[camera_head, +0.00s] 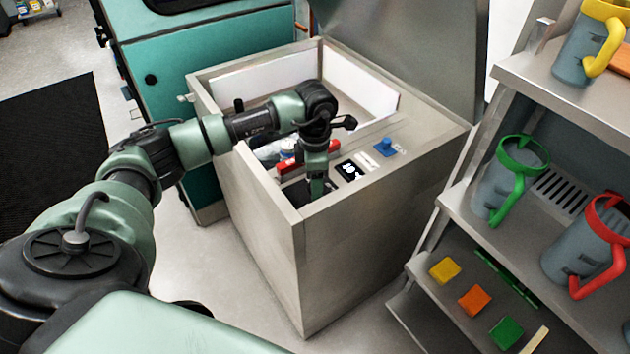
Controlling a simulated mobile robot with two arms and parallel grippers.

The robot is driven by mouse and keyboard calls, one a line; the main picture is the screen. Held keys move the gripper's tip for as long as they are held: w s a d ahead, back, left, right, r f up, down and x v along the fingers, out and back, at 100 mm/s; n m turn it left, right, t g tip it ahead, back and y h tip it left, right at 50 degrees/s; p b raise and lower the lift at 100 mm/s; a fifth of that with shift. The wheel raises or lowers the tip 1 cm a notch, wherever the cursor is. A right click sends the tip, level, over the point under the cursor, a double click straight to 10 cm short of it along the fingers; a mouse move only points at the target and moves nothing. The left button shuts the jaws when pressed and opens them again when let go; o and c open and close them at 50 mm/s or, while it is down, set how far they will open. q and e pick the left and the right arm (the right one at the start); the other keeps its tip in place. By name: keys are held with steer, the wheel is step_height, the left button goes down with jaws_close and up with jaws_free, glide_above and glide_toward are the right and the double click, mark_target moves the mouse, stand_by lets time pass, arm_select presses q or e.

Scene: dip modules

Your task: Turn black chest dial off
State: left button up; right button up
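The chest is a grey metal box (370,240) with its lid raised at the back and its white inside showing. On its top front rim is a control strip with a small lit display (352,170) and a blue knob (384,147). My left gripper (317,188) points down at the left part of this strip, left of the display. A dark patch (295,192) shows beside and behind its fingers. I cannot tell whether this is the black dial, and the gripper hides much of that spot. I cannot tell whether the fingers are open. My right gripper is out of view.
Red and pale items (287,150) lie inside the chest beneath my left arm. A teal cabinet (215,60) stands behind it. To the right, a metal shelf (465,210) holds mugs with green, red and yellow handles and several coloured blocks. Grey floor is clear at the front.

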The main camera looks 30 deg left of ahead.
arm_select(q)
jaws_close()
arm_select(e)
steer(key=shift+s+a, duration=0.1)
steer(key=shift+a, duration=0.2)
